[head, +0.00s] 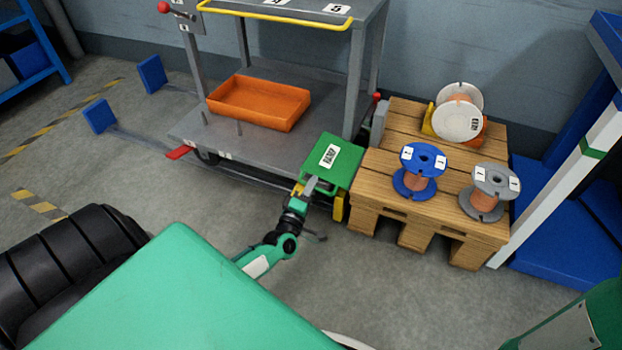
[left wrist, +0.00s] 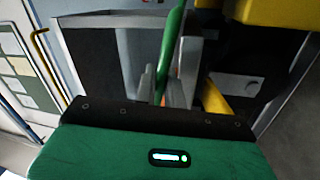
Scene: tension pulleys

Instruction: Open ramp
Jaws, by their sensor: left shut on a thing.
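The ramp (head: 330,160) is a green plate with a white "RAMP" label, at the lower right end of the grey cart (head: 240,140), between it and the wooden pallet. My left gripper (head: 310,187) is at the ramp's near edge, shut on it. In the left wrist view the green ramp (left wrist: 172,45) shows edge-on as a narrow strip running up from between the fingers of the left gripper (left wrist: 163,85). The exact contact is partly hidden by the fingers. My right gripper is not in view.
An orange tray (head: 258,98) sits on the cart. A red pedal (head: 178,152) juts from its left end. Floor in front is clear.

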